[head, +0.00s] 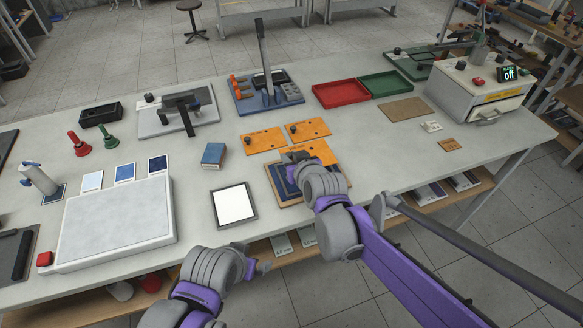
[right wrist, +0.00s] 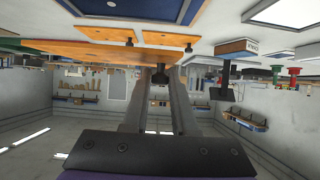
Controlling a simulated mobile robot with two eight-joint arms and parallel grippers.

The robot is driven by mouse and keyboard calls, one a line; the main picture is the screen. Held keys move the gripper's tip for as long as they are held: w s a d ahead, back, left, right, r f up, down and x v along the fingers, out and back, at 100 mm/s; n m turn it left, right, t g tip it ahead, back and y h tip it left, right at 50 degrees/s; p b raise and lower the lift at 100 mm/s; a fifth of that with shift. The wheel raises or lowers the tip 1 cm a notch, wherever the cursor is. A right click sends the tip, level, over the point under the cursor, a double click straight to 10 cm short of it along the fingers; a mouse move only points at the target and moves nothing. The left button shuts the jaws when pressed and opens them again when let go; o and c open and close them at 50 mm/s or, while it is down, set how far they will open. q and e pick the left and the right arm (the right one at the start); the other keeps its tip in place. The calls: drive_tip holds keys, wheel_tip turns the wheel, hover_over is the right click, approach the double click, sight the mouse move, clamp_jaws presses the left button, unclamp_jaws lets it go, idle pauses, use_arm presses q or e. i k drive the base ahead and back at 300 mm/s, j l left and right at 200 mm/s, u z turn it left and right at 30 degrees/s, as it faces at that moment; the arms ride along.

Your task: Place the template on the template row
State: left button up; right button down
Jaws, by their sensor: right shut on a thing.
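Two orange templates lie flat side by side on the table, the left one (head: 264,140) and the right one (head: 307,130). A third orange template (head: 322,152) is at my right gripper (head: 297,158), in front of the right one; whether it touches the table is hidden. In the right wrist view, the fingers (right wrist: 160,78) are shut on a dark knob of the orange template (right wrist: 85,51). A wooden board with a blue surface (head: 282,184) lies partly under my right gripper and arm. My left gripper (head: 258,265) is low, by the table's front edge; its jaws are unclear.
A blue box (head: 213,155) and a white framed pad (head: 234,204) stand left of the templates. A red tray (head: 341,93), a green tray (head: 386,84) and a brown mat (head: 403,109) lie at the back right. A grey stand (head: 268,97) is behind the templates.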

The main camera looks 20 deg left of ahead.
sight(352, 119)
drive_tip(key=i+l+u, duration=0.25)
drive_tip(key=i+l, duration=0.15)
drive_tip(key=l, duration=0.2)
drive_tip(key=i+l+u, duration=0.1)
drive_tip(key=l, duration=0.2)
drive_tip(key=i+l+u, duration=0.25)
drive_tip(key=l, duration=0.4)
drive_tip(key=i+l+u, duration=0.15)
drive_tip(key=l, duration=0.25)
drive_tip(key=i, duration=0.1)
